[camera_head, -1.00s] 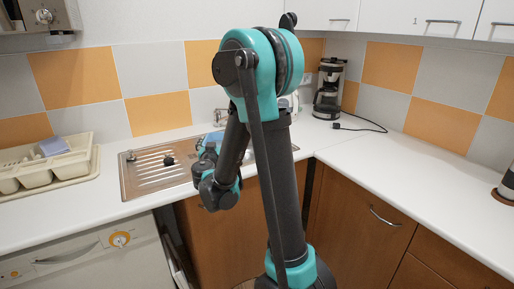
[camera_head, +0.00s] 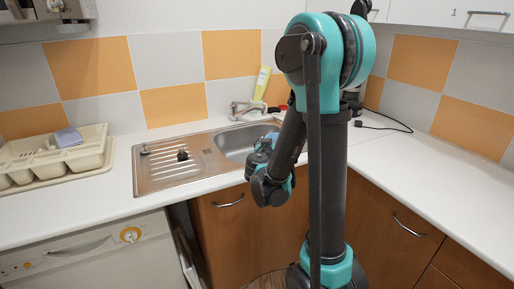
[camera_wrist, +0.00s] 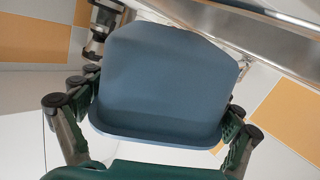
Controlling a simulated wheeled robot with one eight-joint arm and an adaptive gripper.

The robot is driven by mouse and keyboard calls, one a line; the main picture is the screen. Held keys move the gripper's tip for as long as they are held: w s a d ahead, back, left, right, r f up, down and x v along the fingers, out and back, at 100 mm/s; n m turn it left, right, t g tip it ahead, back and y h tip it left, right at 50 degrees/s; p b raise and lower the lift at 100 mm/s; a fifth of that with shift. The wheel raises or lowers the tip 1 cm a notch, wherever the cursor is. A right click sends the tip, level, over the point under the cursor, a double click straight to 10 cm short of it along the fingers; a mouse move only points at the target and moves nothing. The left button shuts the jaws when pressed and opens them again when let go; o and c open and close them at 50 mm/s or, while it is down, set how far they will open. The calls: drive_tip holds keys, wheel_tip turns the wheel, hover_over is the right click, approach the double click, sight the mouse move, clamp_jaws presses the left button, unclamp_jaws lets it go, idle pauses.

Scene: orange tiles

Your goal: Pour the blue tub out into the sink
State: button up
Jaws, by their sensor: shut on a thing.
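The blue tub (camera_wrist: 165,80) fills the middle of the wrist view. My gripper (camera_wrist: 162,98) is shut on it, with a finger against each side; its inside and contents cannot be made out. In the head view only a small blue patch of the tub (camera_head: 272,135) shows beside my arm, and my gripper is mostly hidden there. The sink (camera_head: 235,142) is a steel basin with a ribbed drainboard (camera_head: 165,170) to its left. My gripper is near the basin's right front side; the arm hides the basin's right part, and I cannot tell whether the tub is over it.
A tap (camera_head: 247,108) stands behind the basin, with a yellow bottle (camera_head: 262,83) near it. A cream tray (camera_head: 90,165) sits on the counter at left. A coffee maker (camera_head: 355,98) is partly hidden behind my arm. The right counter (camera_head: 420,170) is mostly clear.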

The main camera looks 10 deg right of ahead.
drive_tip(key=shift+w+a+f+n+g, duration=0.15)
drive_tip(key=shift+w+a+n+g, duration=0.25)
drive_tip(key=shift+w+n, duration=0.15)
drive_tip(key=shift+w+a+f+n+g, duration=0.1)
drive_tip(key=shift+w+a+n+g, duration=0.15)
drive_tip(key=shift+w+a+n, duration=0.3)
drive_tip(key=shift+w+a+f+n+g, duration=0.15)
drive_tip(key=shift+w+a+n+g, duration=0.2)
drive_tip(key=shift+w, duration=0.35)
drive_tip(key=shift+w+a, duration=0.1)
drive_tip(key=shift+w, duration=0.1)
drive_tip(key=shift+w+n, duration=0.1)
drive_tip(key=shift+n, duration=0.15)
drive_tip(key=shift+w+a+f, duration=0.1)
idle(1.1)
drive_tip(key=shift+w+a+g, duration=0.2)
drive_tip(key=shift+g, duration=0.1)
idle(0.7)
